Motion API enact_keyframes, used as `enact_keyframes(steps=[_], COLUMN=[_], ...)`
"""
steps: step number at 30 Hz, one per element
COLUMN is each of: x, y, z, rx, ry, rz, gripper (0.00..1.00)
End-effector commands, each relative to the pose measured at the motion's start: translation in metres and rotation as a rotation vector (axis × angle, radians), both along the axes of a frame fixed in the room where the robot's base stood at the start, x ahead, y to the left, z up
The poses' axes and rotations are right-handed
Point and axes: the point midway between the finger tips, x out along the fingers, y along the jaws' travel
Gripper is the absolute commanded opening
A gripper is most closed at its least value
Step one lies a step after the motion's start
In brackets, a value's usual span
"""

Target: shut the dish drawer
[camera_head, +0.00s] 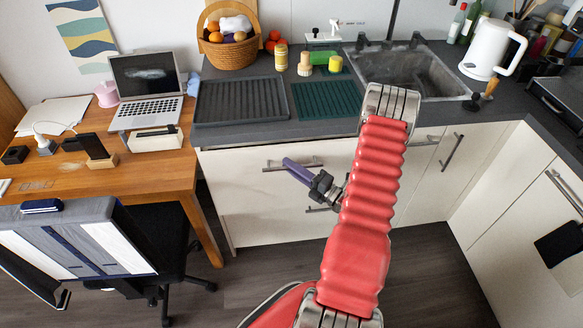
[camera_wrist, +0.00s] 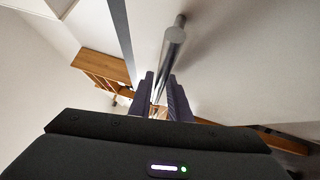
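A white drawer front (camera_head: 262,195) with a metal bar handle (camera_head: 272,166) is under the counter, left of the sink. In the head view I cannot tell how far the drawer stands out. My gripper (camera_head: 289,163) has purple fingers that lie at the handle, in front of the drawer. In the wrist view my gripper (camera_wrist: 162,80) is at the silver handle bar (camera_wrist: 173,38), which runs down between the fingers. A narrow gap shows between them. I cannot tell whether they touch the bar. The drawer's inside is hidden.
A second handle (camera_head: 318,209) sits lower on the cabinet. The counter holds a dark drying mat (camera_head: 240,100), a green mat (camera_head: 326,99) and a sink (camera_head: 410,72). A wooden desk (camera_head: 70,180) and chair (camera_head: 165,245) stand at left. Floor in front is clear.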

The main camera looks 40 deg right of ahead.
Motion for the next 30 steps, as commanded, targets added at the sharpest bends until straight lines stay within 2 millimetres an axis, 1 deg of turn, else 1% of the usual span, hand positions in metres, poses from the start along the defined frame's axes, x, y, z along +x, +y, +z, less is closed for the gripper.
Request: enact_keyframes(steps=[1, 6, 7, 23, 26, 30], x=[0.0, 0.0, 0.0, 0.001, 0.008, 0.025], y=[0.0, 0.0, 0.0, -0.001, -0.006, -0.017], z=[0.0, 0.0, 0.0, -0.002, -0.002, -0.003], rx=[0.0, 0.0, 0.0, 0.001, 0.001, -0.001], ry=[0.0, 0.001, 0.001, 0.004, 0.005, 0.006], rz=[0.0, 0.0, 0.0, -0.001, 0.0, -0.001], gripper=[0.13, 0.01, 0.0, 0.0, 0.0, 0.0])
